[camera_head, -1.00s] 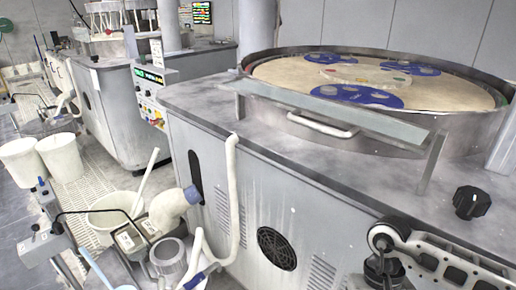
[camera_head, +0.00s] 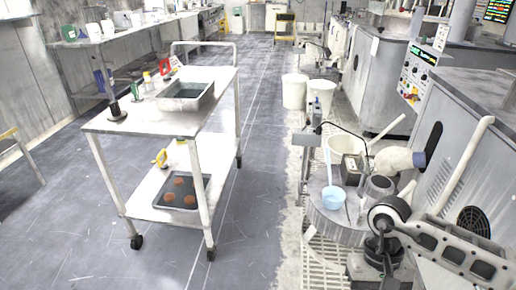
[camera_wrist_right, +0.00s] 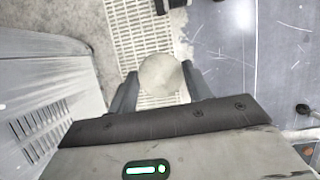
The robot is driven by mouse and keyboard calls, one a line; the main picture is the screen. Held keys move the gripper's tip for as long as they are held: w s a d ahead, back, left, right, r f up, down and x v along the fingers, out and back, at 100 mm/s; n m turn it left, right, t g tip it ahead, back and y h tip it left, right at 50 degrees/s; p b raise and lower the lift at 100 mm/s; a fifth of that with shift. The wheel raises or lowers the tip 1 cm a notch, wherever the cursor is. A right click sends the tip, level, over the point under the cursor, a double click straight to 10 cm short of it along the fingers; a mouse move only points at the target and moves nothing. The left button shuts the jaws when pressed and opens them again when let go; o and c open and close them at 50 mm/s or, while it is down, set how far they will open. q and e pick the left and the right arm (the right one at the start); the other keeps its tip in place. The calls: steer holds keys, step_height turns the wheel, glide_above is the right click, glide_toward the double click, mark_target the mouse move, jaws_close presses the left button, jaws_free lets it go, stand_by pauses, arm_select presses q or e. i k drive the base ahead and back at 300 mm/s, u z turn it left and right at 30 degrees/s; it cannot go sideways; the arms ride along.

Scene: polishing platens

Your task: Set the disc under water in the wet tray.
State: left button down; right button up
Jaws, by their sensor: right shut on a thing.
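The disc (camera_wrist_right: 160,76) is pale, round and beige-grey. It shows in the right wrist view between the two dark fingers of my right gripper (camera_wrist_right: 159,82), which is shut on it over the floor grating. In the head view my right arm comes in at the lower right; the disc cannot be made out there. A metal tray (camera_head: 206,101) with dark, water-like contents stands on the cart's top shelf, left of centre, apart from my arm. I take it as the wet tray. My left gripper is not in view.
The wheeled cart (camera_head: 110,122) also carries bottles on top and a lower tray (camera_head: 187,206) with brown discs. Grey floor (camera_head: 262,150) lies clear right of the cart.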

mark_target(192, 95)
steer(key=u, duration=0.9)
steer(key=i, duration=0.45)
steer(key=u, duration=0.55)
steer(key=i, duration=1.05)
steer(key=z, duration=0.15)
